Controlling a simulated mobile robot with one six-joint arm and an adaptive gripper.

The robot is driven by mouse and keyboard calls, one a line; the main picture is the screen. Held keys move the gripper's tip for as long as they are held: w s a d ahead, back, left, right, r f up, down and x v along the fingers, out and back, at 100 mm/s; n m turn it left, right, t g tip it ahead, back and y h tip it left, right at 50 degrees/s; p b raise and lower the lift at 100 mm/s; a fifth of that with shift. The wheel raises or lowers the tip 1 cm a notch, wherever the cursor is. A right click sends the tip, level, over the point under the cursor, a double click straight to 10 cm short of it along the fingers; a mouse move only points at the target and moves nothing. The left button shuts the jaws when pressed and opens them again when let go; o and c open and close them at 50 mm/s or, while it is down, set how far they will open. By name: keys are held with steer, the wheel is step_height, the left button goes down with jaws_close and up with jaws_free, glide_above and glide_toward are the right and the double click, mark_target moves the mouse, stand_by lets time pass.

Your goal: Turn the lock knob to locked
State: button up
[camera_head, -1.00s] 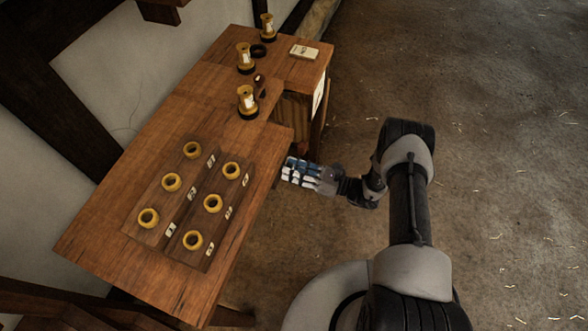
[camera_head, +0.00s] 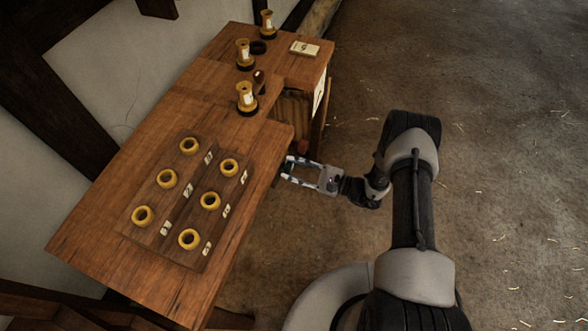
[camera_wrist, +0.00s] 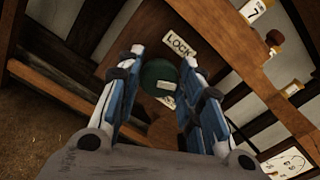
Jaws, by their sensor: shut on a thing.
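The lock knob (camera_wrist: 158,75) is round and dark green and shows in the wrist view between the two fingers of my gripper (camera_wrist: 163,58). My gripper is shut on it, one finger on each side. A white LOCK label (camera_wrist: 180,46) is above the knob, tilted. A second small pale label (camera_wrist: 166,101) is below it, partly hidden, and I cannot read it. In the head view my gripper (camera_head: 287,170) reaches to the side of the wooden desk (camera_head: 230,268), below the top edge, and the knob is hidden there.
A board (camera_head: 170,225) with several yellow rings lies on the desk. Several yellow spools, one of them here (camera_head: 246,98), stand farther back near a white card (camera_head: 305,48). The floor (camera_head: 500,150) to the right is open, with straw bits.

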steer(key=n+b, duration=0.1)
steer(key=n, duration=0.5)
steer(key=shift+s+f, duration=0.1)
steer(key=shift+f, duration=0.05)
steer(key=n+b, duration=0.1)
steer(key=n, duration=0.5)
steer(key=shift+n, duration=0.3)
steer(key=o, duration=1)
steer(key=shift+o, duration=0.2)
steer(key=v, duration=1.2)
